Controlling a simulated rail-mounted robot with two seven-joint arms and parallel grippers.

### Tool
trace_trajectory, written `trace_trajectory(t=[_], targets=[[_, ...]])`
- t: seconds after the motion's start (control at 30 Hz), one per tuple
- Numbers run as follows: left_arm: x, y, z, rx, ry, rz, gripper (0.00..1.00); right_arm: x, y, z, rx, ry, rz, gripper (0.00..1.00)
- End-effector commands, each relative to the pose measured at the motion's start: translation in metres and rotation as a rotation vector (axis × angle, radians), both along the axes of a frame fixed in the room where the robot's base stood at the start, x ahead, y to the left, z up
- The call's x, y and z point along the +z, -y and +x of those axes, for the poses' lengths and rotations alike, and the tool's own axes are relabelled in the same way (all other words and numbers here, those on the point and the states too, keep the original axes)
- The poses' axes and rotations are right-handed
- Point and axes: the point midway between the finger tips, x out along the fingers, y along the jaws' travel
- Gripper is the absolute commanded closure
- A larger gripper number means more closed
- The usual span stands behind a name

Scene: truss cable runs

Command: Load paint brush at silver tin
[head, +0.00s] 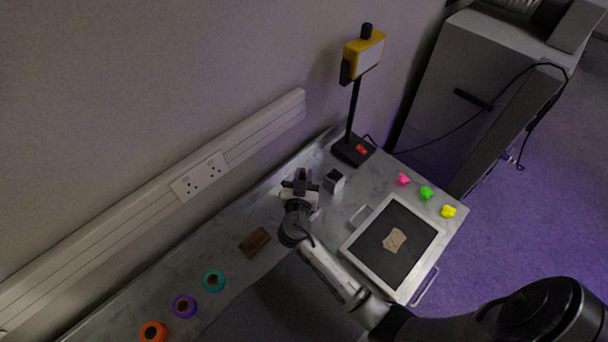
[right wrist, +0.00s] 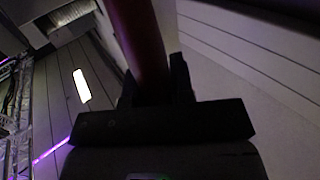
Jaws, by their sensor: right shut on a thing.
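My right gripper (head: 300,186) is over the back part of the worktop, beside the silver tin and to its left. It is shut on a dark red handle, taken to be the paint brush (right wrist: 139,38), which rises between the fingers in the right wrist view. The bristles cannot be made out. The silver tin (head: 334,181) is a small grey, boxy-looking thing with a dark top, apart from the gripper. My left gripper is not in view.
A white-rimmed tray (head: 352,245) holds a tan piece (head: 395,240). Pink (head: 403,179), green (head: 427,193) and yellow (head: 448,211) lumps lie beyond it. A yellow-headed lamp (head: 363,55) stands behind the tin. A brown block (head: 255,241) and several coloured rolls (head: 184,306) lie left.

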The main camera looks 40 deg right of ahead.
Motion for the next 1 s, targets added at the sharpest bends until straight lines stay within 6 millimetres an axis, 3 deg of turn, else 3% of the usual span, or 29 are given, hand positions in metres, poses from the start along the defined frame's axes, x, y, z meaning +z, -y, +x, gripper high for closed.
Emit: trace_trajectory(t=[1.0], targets=[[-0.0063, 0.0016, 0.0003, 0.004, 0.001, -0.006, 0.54, -0.0049, 0.0, 0.0002, 0.0, 0.001, 0.001, 1.0]])
